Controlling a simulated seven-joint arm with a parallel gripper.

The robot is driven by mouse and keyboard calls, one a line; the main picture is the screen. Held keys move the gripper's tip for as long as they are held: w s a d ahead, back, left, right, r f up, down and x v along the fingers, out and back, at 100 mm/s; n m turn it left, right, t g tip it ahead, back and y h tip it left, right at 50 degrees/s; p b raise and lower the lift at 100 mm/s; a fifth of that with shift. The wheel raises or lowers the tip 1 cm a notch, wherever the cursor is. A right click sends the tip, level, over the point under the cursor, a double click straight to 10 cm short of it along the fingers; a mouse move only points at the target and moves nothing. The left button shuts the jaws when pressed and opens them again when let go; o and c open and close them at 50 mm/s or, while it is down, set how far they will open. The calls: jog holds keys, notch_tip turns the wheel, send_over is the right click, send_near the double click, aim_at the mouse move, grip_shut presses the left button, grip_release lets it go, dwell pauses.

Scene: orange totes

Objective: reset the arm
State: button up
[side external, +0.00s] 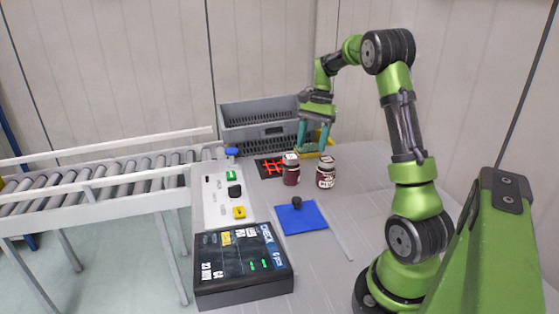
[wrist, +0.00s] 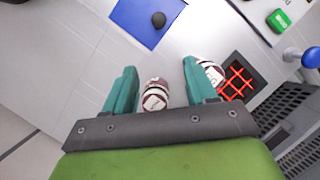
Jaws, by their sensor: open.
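My green arm reaches over the table in the side external view. My gripper (side external: 312,149) points down in front of the grey crate, with its teal fingers apart. In the wrist view my gripper (wrist: 159,68) is open. A dark red jar with a pale lid and label (wrist: 155,96) shows in the gap between the fingers there. A second jar (wrist: 208,73) is partly hidden by the right finger. In the side external view, the left jar (side external: 291,172) and the right jar (side external: 326,174) stand upright on the table, nearer the camera than my gripper. Neither is held.
A grey crate (side external: 247,112) stands behind, with something yellow (side external: 326,140) partly hidden by my gripper. A red grid on black (side external: 271,168), a blue mat (side external: 301,219) with a black knob, a button panel (side external: 224,205), a dark labelled box (side external: 241,266) and a roller conveyor (side external: 110,170) are around.

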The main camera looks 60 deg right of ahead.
jog(key=s+a+r+n+t, duration=0.2)
jog(key=s+a+n, duration=0.1)
jog(key=a, duration=0.6)
jog(key=s+a+r+n+t+h, duration=0.1)
jog(key=s+a+r+n+t, duration=0.1)
jog(key=a+n, duration=0.4)
jog(key=s+a+r+n+t, duration=0.3)
jog(key=a+r+n, duration=0.1)
jog(key=a, duration=1)
jog(key=shift+s+a+h, duration=0.2)
jog(key=shift+s+h, duration=0.15)
jog(key=shift+h, duration=0.05)
